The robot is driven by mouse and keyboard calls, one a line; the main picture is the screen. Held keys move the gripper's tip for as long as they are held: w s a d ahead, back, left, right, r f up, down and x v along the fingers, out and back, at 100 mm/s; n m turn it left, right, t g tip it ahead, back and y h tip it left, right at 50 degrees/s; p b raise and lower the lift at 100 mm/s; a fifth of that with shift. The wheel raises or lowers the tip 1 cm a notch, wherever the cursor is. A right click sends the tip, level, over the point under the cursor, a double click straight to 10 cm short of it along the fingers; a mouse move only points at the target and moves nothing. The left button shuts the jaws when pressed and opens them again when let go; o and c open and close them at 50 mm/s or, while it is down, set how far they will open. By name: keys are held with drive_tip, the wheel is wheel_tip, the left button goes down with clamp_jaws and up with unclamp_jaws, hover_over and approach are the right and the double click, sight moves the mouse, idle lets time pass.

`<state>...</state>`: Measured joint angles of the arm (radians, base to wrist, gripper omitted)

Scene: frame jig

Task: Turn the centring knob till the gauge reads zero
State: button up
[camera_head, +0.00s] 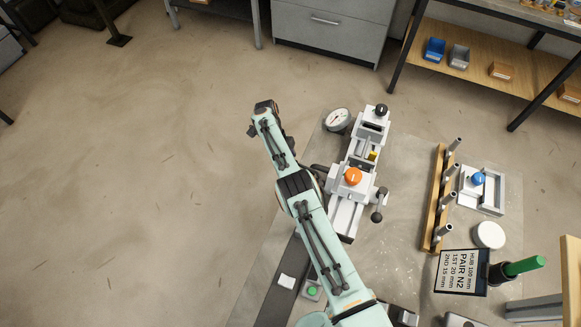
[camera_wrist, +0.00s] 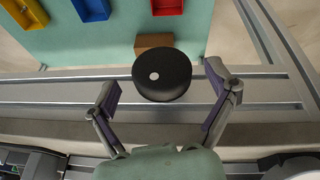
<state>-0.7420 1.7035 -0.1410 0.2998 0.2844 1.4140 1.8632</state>
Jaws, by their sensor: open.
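In the wrist view a round black knob (camera_wrist: 168,84) with a white dot on its face shows between the fingers of my gripper (camera_wrist: 162,78). The fingers are open, with a gap on each side of the knob; its depth relative to the fingertips is unclear. In the head view the pale grey jig (camera_head: 345,215) carries an orange knob (camera_head: 353,176), a black knob (camera_head: 381,110) at its far end and a black lever (camera_head: 378,207). The round gauge (camera_head: 337,119) stands left of the jig; its reading is too small to tell. My gripper is not clearly visible there.
Right of the jig are a wooden rack (camera_head: 436,205) with several pegs, a white fixture with a blue knob (camera_head: 478,179), a white disc (camera_head: 488,235), a sign (camera_head: 462,272) and a green-handled tool (camera_head: 524,265). The wrist view shows metal rails (camera_wrist: 270,90) and coloured bins (camera_wrist: 168,6).

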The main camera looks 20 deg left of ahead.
drive_tip(key=v, duration=0.5)
drive_tip(key=shift+a+r, duration=0.2)
drive_tip(key=shift+r, duration=0.2)
drive_tip(key=f+m+t, duration=0.1)
drive_tip(key=f, duration=0.1)
drive_tip(key=d+f+m+t, duration=0.1)
drive_tip(key=f+t, duration=0.1)
drive_tip(key=d+f+t+h, duration=0.1)
drive_tip(key=f, duration=0.1)
drive_tip(key=shift+s+d+f+m+t, duration=0.25)
drive_tip(key=shift+s+f+m+t, duration=0.05)
drive_tip(key=shift+f+m+t, duration=0.1)
drive_tip(key=c, duration=1.1)
